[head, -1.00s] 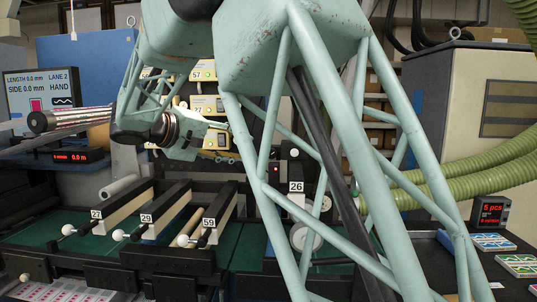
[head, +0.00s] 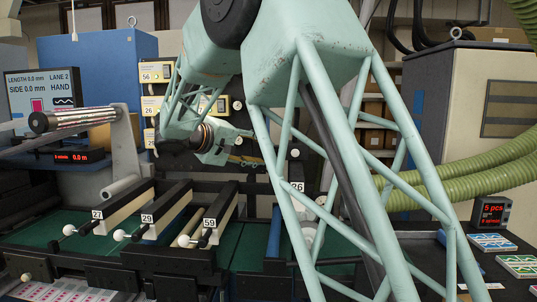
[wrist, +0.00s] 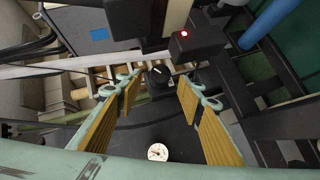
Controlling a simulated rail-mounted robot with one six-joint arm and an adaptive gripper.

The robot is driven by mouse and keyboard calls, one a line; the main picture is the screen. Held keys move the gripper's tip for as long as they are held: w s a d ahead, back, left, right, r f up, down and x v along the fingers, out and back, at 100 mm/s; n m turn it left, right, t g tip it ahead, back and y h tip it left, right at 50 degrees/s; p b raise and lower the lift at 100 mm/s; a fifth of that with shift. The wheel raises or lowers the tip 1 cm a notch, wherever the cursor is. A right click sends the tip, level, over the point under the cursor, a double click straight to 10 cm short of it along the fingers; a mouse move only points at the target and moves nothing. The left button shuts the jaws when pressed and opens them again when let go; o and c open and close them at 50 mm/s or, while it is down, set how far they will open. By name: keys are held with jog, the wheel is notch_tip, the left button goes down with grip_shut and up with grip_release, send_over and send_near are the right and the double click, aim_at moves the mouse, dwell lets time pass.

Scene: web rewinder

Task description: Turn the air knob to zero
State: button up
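A round black knob (wrist: 159,75) with a white pointer mark shows in the wrist view, between and just beyond my fingertips. The pointer slants, and no scale around it is readable. A white round gauge (wrist: 158,152) with a dark needle sits nearer the bottom of that view. My gripper (wrist: 159,86) is open and empty, its yellow-padded fingers standing on either side of the knob with a gap on each side. In the head view my gripper (head: 246,158) is partly behind my own lattice arm, and the knob is hidden there.
A dark box with a red light (wrist: 183,34) stands right of the knob, close to the right finger. A blue bar (wrist: 262,24) lies farther right. In the head view, numbered arms (head: 128,214) stand at left and green hoses (head: 460,178) at right.

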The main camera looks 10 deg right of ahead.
jog(key=shift+x, duration=1.85)
jog(key=shift+c, duration=0.9)
jog(key=c, duration=0.7)
